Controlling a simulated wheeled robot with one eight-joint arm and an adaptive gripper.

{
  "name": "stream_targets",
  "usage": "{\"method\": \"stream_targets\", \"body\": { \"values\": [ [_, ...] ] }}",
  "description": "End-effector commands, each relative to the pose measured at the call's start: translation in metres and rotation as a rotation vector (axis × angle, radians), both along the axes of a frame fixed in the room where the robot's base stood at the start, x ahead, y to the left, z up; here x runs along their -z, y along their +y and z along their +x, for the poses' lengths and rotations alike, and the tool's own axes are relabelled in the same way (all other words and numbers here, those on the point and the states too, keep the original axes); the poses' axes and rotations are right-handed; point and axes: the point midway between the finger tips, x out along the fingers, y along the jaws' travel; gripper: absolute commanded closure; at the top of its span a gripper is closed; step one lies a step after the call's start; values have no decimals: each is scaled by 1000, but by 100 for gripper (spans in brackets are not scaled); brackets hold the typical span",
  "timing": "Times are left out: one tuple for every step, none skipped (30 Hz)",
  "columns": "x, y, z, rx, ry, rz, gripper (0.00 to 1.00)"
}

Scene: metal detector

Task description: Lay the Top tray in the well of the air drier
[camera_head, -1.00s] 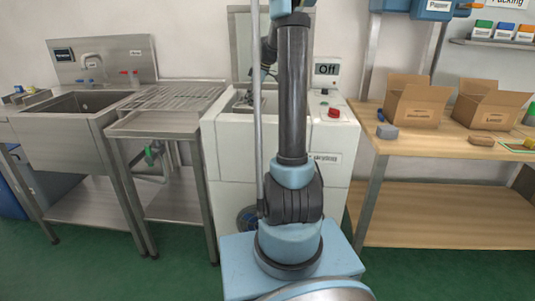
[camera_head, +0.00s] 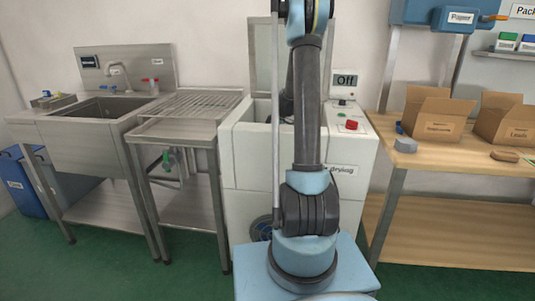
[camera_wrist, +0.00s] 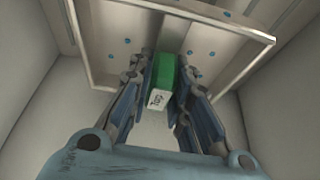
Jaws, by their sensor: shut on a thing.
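The Top tray (camera_wrist: 210,42) is a pale perforated tray with raised edges, seen in the wrist view. It has a green block handle (camera_wrist: 164,70) with a white label. My gripper (camera_wrist: 163,78) is shut on this handle, one finger on each side. Pale walls surround the tray and gripper, apparently those of the well (camera_wrist: 45,120). The air drier (camera_head: 350,150) is the white cabinet in the head view, with its lid (camera_head: 262,70) raised. There my arm hides the gripper and tray. I cannot tell whether the tray touches the well's bottom.
A display reading Off (camera_head: 345,79) and a red button (camera_head: 351,125) are on the drier's right side. A steel sink (camera_head: 100,108) and rack table (camera_head: 185,115) stand left. A wooden bench (camera_head: 440,155) with cardboard boxes (camera_head: 435,118) stands right. Green floor is clear in front.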

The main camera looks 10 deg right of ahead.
Motion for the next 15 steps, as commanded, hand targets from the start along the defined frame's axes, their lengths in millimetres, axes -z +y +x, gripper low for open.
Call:
{"method": "stream_targets", "body": {
  "values": [
    [2, 0, 0, 0, 0, 0, 100],
    [4, 0, 0, 0, 0, 0, 100],
    [7, 0, 0, 0, 0, 0, 100],
    [11, 0, 0, 0, 0, 0, 100],
    [14, 0, 0, 0, 0, 0, 100],
    [20, 1, 0, -1, 0, 0, 100],
    [24, 1, 1, -1, 0, 0, 100],
    [28, 1, 0, -1, 0, 0, 100],
    [33, 1, 0, -1, 1, 0, 100],
    [36, 1, 1, -1, 0, 0, 100],
    [38, 1, 0, -1, 0, 0, 100],
    [40, 1, 0, -1, 0, 0, 100],
    [41, 1, 0, -1, 0, 0, 100],
    [41, 1, 0, -1, 0, 0, 100],
    [41, 1, 0, -1, 1, 0, 100]
  ]
}}
